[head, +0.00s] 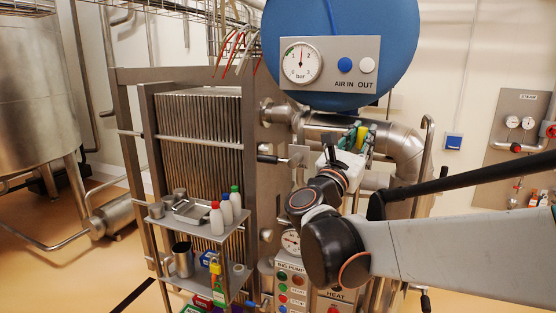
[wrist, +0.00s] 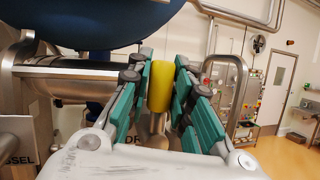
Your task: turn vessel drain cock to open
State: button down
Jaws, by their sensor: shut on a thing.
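The drain cock's yellow handle (wrist: 161,86) stands upright between my green finger pads in the wrist view. My gripper (wrist: 160,70) is shut on it, with a pad on each side. Below the handle a metal stem shows, partly hidden by my gripper's body. In the head view my gripper (head: 358,137) is at the pipework under the blue vessel (head: 341,45), and a bit of the yellow handle (head: 362,133) shows between the fingers. The valve body is hidden, so I cannot tell how far the cock is turned.
A gauge panel (head: 330,64) is on the blue vessel above my gripper. A thick steel pipe (wrist: 85,77) runs close on the left in the wrist view. A black-handled lever (head: 268,158) and a shelf (head: 197,222) with bottles are left in the head view. A control box stands below.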

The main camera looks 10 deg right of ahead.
jog(key=shift+s+a+f, duration=0.1)
jog(key=shift+s, duration=0.3)
